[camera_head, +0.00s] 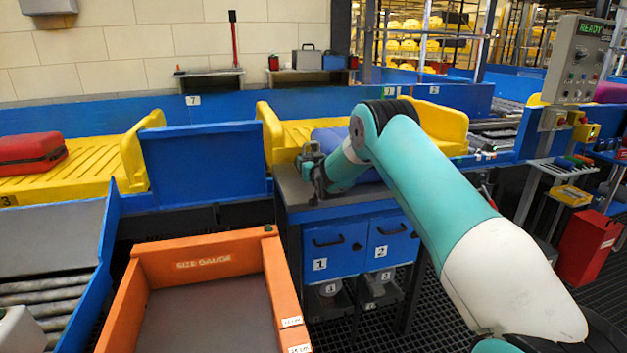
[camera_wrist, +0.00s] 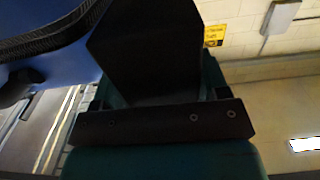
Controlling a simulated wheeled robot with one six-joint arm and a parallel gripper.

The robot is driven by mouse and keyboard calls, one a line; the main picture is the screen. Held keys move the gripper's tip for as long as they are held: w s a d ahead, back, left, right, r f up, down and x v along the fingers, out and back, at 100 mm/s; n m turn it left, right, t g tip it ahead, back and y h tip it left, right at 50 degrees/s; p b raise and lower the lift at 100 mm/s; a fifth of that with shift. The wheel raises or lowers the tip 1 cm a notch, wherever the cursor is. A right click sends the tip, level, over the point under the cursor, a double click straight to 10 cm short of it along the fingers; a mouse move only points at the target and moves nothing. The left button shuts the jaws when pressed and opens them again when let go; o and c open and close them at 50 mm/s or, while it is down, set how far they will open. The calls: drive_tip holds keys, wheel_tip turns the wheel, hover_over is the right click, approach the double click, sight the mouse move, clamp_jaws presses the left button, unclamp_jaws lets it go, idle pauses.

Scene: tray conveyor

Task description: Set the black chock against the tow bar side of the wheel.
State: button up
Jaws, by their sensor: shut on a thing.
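My gripper (camera_head: 312,170) is over the dark top of the blue cabinet in the head view, small and partly merged with the dark parts around it. In the wrist view my gripper (camera_wrist: 160,122) is shut on a black angular block, which I take to be the black chock (camera_wrist: 143,45). The chock fills the upper middle of that view. In the head view I cannot pick the chock out clearly. I cannot make out a wheel or a tow bar in either view.
The blue cabinet (camera_head: 336,257) stands below my gripper. A blue bag (camera_head: 331,140) lies on a yellow tray (camera_head: 292,131) just behind; a blue surface (camera_wrist: 45,60) shows close in the wrist view. An orange size gauge (camera_head: 205,262) stands front left. A red suitcase (camera_head: 30,150) lies far left.

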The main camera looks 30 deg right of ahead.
drive_tip(key=shift+d+f+p, duration=0.1)
drive_tip(key=shift+f+p, duration=0.3)
drive_tip(key=shift+f, duration=3.05)
drive_tip(key=shift+f, duration=0.1)
drive_tip(key=o, duration=1.4)
drive_tip(key=shift+s, duration=0.1)
